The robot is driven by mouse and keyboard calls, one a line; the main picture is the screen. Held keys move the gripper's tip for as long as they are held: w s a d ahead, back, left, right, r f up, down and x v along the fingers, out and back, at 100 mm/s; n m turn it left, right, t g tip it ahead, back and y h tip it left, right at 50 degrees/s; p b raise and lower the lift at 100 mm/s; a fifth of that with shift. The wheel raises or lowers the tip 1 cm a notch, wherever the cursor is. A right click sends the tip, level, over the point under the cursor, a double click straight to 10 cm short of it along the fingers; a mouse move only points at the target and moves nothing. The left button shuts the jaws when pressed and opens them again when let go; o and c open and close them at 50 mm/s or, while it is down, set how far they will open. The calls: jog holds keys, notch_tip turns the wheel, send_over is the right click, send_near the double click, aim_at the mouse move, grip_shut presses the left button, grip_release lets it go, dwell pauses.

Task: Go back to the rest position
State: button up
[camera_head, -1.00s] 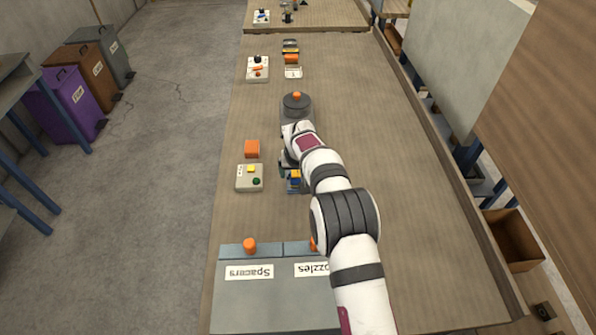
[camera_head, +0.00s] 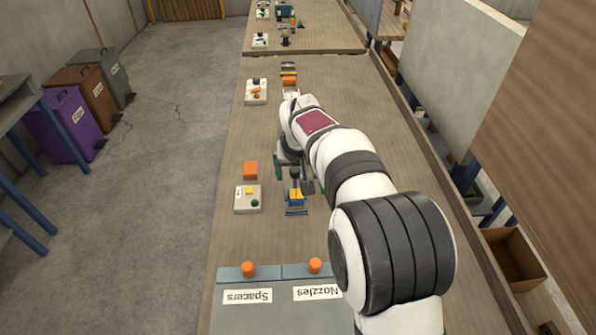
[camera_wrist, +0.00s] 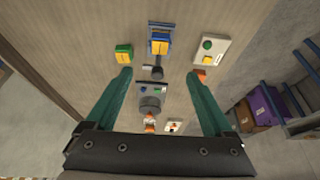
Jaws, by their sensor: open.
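My gripper (camera_wrist: 157,92) is open in the wrist view, its two green fingers wide apart with nothing held between them. It hangs above the workbench (camera_head: 340,100). In the head view the arm largely hides it. A blue and yellow fixture with a dark knob (camera_head: 295,196) stands on the bench below; it also shows in the wrist view (camera_wrist: 160,40), beyond the fingertips. A pale control box (camera_head: 247,199) with yellow and green buttons is beside it, and an orange block (camera_head: 250,170) lies behind that box.
Labelled Spacers and Nozzles bins (camera_head: 275,315) with orange knobs are at the near end. Another control box (camera_head: 256,91) and an orange-topped device (camera_head: 289,82) stand farther back. Coloured waste bins (camera_head: 60,125) stand on the floor at left. A yellow-green block (camera_wrist: 123,53) shows in the wrist view.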

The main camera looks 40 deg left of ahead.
dwell(0.3)
jog(key=s+d+r+m+g+h, duration=0.1)
jog(key=d+r+m, duration=0.15)
jog(key=d, duration=0.75)
jog(key=s+d+r+m, duration=0.2)
jog(key=d+m, duration=0.1)
jog(key=d, duration=0.7)
jog(key=s+d+r+m+g+h, duration=0.1)
jog(key=d+r+m, duration=0.15)
jog(key=d, duration=0.75)
jog(key=s+d+f+m, duration=0.1)
jog(key=s+d+m, duration=0.2)
jog(key=s, duration=0.6)
jog(key=s+d+f+m+g, duration=0.1)
jog(key=s+d+f+m, duration=0.1)
jog(key=s+d, duration=0.6)
jog(key=shift+s+d+m+y, duration=0.15)
jog(key=shift+s+m+y, duration=0.15)
jog(key=shift+s+m, duration=0.55)
